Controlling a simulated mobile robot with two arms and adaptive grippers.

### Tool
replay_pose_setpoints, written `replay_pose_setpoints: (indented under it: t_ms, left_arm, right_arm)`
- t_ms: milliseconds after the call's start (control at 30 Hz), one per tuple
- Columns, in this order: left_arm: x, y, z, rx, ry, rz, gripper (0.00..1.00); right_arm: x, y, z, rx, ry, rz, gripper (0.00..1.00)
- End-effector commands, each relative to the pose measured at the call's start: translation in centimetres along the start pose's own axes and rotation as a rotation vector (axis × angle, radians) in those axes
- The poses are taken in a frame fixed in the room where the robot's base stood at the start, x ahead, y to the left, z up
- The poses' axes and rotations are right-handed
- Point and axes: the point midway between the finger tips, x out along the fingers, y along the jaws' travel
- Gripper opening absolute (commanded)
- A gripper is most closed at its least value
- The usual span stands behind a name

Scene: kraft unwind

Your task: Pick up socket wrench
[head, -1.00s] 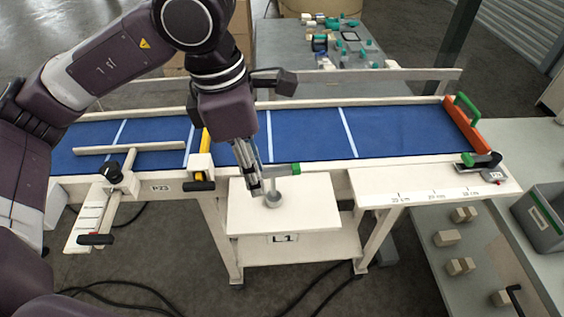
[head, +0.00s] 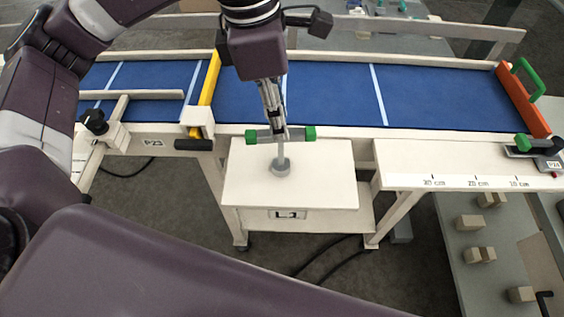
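The fingers look narrow and overlap the bar. From this angle I cannot tell whether they are closed on it. My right gripper is out of view.
The blue conveyor (head: 330,97) lies just behind the cart (head: 325,185). A yellow bar (head: 209,80) crosses it on the left, and an orange end stop with a green handle (head: 523,100) is at the right. A white scale ledge (head: 440,160) adjoins the cart's right side.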

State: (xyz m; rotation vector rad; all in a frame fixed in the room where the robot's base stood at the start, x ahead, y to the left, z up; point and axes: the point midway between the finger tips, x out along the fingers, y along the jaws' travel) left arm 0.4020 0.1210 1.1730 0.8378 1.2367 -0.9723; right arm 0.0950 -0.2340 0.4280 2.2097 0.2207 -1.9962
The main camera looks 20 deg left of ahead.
Motion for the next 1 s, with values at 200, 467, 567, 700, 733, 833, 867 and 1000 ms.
replay_pose_setpoints:
  t_ms: [200, 467, 567, 700, 733, 833, 867, 1000]
  left_arm:
    - [2.4, 0.0, -0.3, -0.001, 0.0, 0.0, 0.29]
    - [4.7, -0.1, -0.4, -0.001, 0.003, -0.003, 0.29]
    - [5.7, -0.2, -0.4, 0.0, 0.004, -0.005, 0.29]
    - [7.9, -0.3, -0.4, -0.002, 0.004, -0.005, 0.29]
    - [8.4, -0.3, -0.4, -0.002, 0.004, -0.005, 0.29]
    - [9.5, -0.3, -0.4, 0.0, 0.003, -0.003, 0.29]
    - [9.7, -0.2, -0.4, 0.0, 0.002, -0.002, 0.29]
    - [9.9, -0.2, -0.3, 0.001, 0.0, 0.0, 0.29]
  right_arm:
    - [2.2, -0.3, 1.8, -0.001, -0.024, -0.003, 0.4]
    - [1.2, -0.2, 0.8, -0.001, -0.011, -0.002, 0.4]
    - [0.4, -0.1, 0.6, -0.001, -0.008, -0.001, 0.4]
    - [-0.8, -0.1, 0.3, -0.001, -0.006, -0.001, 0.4]
    - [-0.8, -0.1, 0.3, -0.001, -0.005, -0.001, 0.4]
    - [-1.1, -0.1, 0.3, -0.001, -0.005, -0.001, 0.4]
    - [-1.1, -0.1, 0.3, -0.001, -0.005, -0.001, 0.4]
    - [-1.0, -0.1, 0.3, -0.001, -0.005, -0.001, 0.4]
